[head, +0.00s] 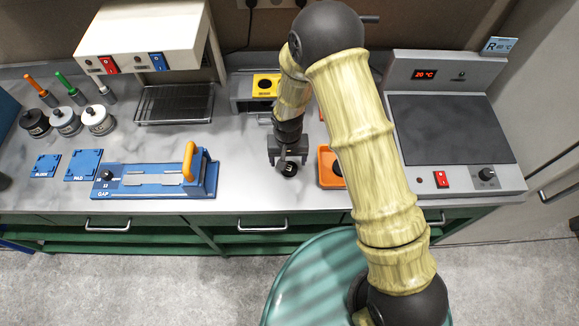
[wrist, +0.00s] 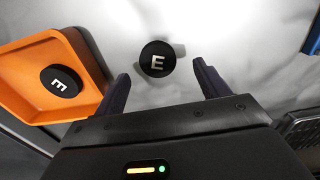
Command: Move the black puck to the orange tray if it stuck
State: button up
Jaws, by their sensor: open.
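A black puck marked with a white E (wrist: 157,59) lies on the marble counter, between and just beyond my open fingers in the wrist view. It also shows in the head view (head: 289,170), under my gripper (head: 289,158). My gripper is open and empty in the wrist view (wrist: 160,85). In the head view the orange tray (head: 327,157) is right of my gripper, partly hidden by my arm.
A hotplate (head: 450,130) reading 20 °C stands at the right. A blue gap gauge (head: 155,180) with an orange handle is at the left front. A grey device with a yellow top (head: 265,84) stands behind my gripper. Counter between gauge and gripper is clear.

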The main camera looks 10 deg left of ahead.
aim_at(289, 167)
jog(key=shift+d+f+p, duration=0.15)
jog(key=shift+f+p, duration=0.55)
jog(key=shift+f, duration=1.15)
jog(key=c, duration=1.1)
jog(key=shift+c, duration=0.2)
jog(key=shift+r, duration=0.15)
notch_tip(289, 167, up, 10)
jog(key=b, duration=0.3)
